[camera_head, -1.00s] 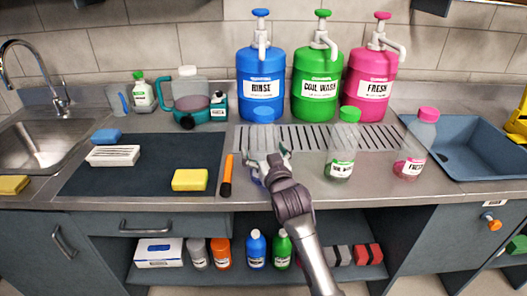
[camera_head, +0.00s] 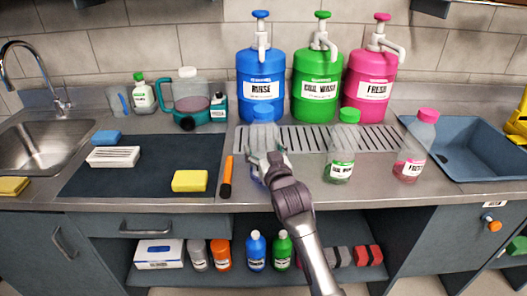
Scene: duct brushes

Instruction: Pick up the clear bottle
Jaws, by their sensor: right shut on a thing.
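A clear bottle with a blue cap (camera_head: 263,133) stands upright at the left part of the slotted drain strip, in front of the blue dispenser. My right gripper (camera_head: 266,158) is shut on this bottle from the front, and the jaws and wrist hide part of its lower body. A clear bottle with a green cap and green label (camera_head: 342,150) and one with a pink cap and pink label (camera_head: 415,145) stand to the right, apart from the gripper. My left gripper is not in view.
Blue (camera_head: 261,85), green (camera_head: 317,85) and pink (camera_head: 370,85) pump dispensers stand behind the drain strip (camera_head: 300,138). An orange-and-black tool (camera_head: 227,177) lies just left of the gripper. A dark mat (camera_head: 145,175) with sponges is further left; a blue sink (camera_head: 470,150) is right.

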